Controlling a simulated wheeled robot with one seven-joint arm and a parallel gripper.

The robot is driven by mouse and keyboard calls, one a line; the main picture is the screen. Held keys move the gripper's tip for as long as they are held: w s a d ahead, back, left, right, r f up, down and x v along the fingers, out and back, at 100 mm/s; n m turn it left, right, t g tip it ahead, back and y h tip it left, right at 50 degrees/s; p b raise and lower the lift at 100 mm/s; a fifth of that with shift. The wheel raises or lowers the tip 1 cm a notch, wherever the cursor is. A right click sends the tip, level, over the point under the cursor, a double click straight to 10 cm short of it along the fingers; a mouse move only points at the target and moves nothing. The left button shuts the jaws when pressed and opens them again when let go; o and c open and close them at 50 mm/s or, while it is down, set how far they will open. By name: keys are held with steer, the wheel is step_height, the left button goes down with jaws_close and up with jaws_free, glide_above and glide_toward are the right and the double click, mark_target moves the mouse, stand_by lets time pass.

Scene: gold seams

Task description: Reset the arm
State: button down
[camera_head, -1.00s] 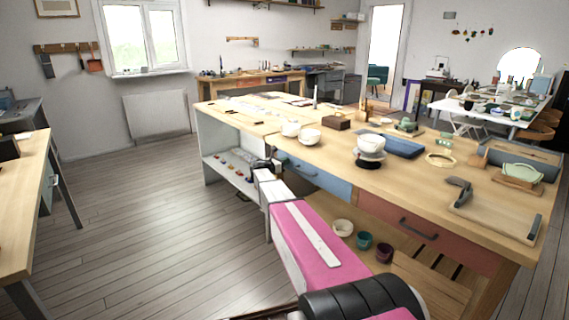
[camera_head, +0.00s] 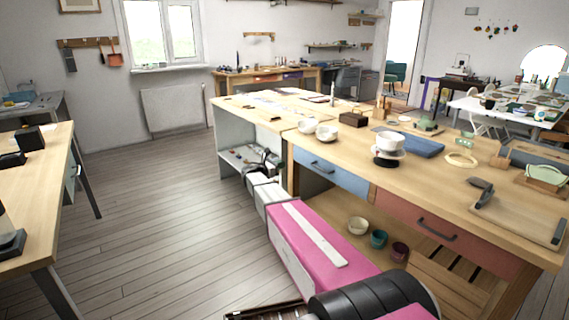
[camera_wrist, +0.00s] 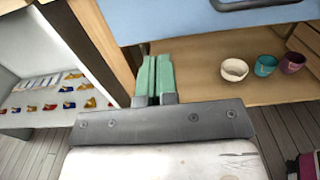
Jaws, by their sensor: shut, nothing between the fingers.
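My gripper (camera_wrist: 153,80) has two green fingers that lie side by side, shut with nothing between them. In the wrist view it points at the front of the wooden workbench, below a blue drawer (camera_wrist: 215,18). In the head view my pink and white arm reaches forward and low along the bench front; the gripper end is small and dark near the open white shelf unit (camera_head: 228,160), and its fingers cannot be made out there.
The workbench top (camera_head: 345,152) carries bowls, a blue tray and tools. A cream bowl (camera_wrist: 234,69), a teal cup (camera_wrist: 266,65) and a dark red cup (camera_wrist: 292,61) stand on its lower shelf. Another table (camera_head: 50,190) is at left. Floor between is clear.

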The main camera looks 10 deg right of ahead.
steer(key=s+f+m+g+y, duration=0.35)
steer(key=s+f+m, duration=0.25)
steer(key=s, duration=0.6)
steer(key=s+f+m+g+y, duration=0.2)
steer(key=s+f+m+y, duration=0.35)
steer(key=s, duration=0.55)
steer(key=s+a+f+m+y, duration=0.1)
steer(key=s+a+m+y, duration=0.2)
steer(key=s, duration=0.5)
steer(key=s+a+f+m+g+y, duration=0.1)
steer(key=s+a+m+y, duration=0.3)
steer(key=s+m, duration=0.4)
steer(key=shift+s+a+y, duration=0.3)
steer(key=shift+s+a, duration=0.15)
steer(key=shift+s, duration=0.05)
steer(key=shift+g, duration=0.25)
